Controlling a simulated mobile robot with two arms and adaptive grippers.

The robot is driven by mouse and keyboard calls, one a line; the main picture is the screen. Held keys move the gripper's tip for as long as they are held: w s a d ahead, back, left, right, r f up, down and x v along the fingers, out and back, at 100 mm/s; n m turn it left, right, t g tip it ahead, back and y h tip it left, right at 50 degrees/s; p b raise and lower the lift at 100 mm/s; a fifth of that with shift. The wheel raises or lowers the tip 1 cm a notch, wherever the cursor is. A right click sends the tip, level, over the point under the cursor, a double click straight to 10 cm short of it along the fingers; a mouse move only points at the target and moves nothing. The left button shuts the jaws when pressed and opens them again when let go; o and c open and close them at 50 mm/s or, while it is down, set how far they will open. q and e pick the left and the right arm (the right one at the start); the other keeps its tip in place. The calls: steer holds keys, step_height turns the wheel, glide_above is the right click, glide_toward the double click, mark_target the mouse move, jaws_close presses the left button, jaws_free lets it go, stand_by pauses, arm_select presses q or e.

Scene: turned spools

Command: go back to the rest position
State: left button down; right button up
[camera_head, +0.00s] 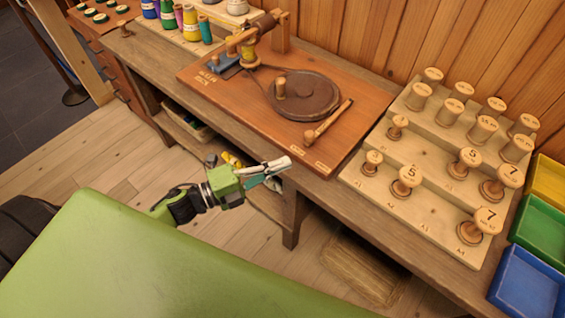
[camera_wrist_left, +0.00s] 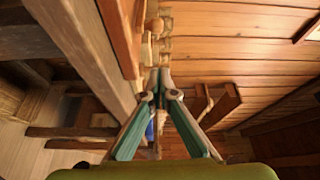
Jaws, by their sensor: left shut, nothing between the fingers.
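My left gripper (camera_head: 284,164) is in front of the workbench's front edge, in the middle of the head view. Its fingers are together with nothing between them. In the left wrist view its fingertips (camera_wrist_left: 159,75) also meet, with the bench edge to their left. It touches no object that I can make out. My right gripper does not show in either view.
The wooden workbench (camera_head: 340,205) holds a winding board with a dark disc (camera_head: 304,95). A stepped rack (camera_head: 425,215) of several wooden spools stands to the right, beside yellow, green and blue bins (camera_head: 527,287). Coloured thread spools (camera_head: 190,22) stand at the back left.

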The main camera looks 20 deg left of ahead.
arm_select(q)
steer(key=a+f+n+g+y, duration=0.1)
steer(key=a+f+n+y, duration=0.15)
steer(key=n+y, duration=0.5)
steer(key=a+f+n+y, duration=0.2)
steer(key=a+n+y, duration=0.25)
steer(key=n, duration=0.55)
steer(key=s+d+f+n+g, duration=0.25)
steer(key=s+g, duration=0.25)
steer(key=s, duration=0.4)
steer(key=s+d+f+n+g, duration=0.15)
steer(key=s+n+g, duration=0.25)
steer(key=s, duration=0.6)
step_height(320, 180, down, 27)
steer(key=s+g, duration=0.1)
steer(key=s, duration=0.1)
steer(key=s+a+f+g, duration=0.1)
steer(key=s+a+f, duration=0.1)
steer(key=s+f, duration=1.3)
steer(key=shift+s+a+f+m+g, duration=0.3)
steer(key=shift+s+a+m, duration=0.1)
steer(key=shift+s, duration=0.2)
